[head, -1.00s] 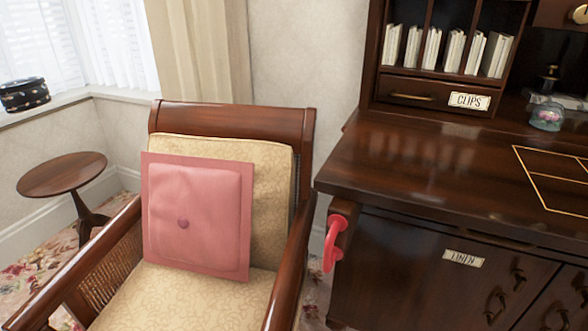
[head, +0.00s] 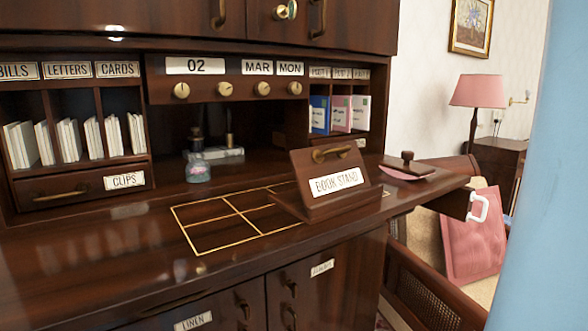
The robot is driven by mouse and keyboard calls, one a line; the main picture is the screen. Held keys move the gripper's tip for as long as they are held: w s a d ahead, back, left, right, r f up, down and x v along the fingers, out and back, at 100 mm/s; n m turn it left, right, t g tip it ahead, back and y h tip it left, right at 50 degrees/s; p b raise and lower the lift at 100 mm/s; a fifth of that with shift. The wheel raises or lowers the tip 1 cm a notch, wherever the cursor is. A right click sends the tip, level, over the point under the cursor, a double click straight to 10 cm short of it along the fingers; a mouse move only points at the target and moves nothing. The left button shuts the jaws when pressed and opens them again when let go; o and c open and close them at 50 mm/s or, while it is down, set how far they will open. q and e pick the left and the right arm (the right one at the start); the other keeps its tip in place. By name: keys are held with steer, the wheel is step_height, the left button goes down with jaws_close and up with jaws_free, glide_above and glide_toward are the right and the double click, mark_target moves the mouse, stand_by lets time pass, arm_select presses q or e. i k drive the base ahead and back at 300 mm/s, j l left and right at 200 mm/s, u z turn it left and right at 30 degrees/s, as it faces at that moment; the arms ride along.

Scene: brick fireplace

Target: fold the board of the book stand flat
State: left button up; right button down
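The book stand (head: 333,182) sits on the desk top, towards its right end. Its dark wooden board is raised and leans back, with a brass handle along the top and a white "BOOK STAND" label on the front. A ledge runs along its lower edge. Neither of my grippers shows in the head view.
The dark wooden desk (head: 110,245) has a gold-lined rectangle (head: 203,252) inlaid left of the stand. A blotter (head: 407,168) lies right of the stand, and a glass jar (head: 198,168) stands behind. A blue surface fills the right edge.

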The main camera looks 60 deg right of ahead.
mark_target(325, 173)
steer(key=k+l+z, duration=0.15)
steer(key=z, duration=1.7)
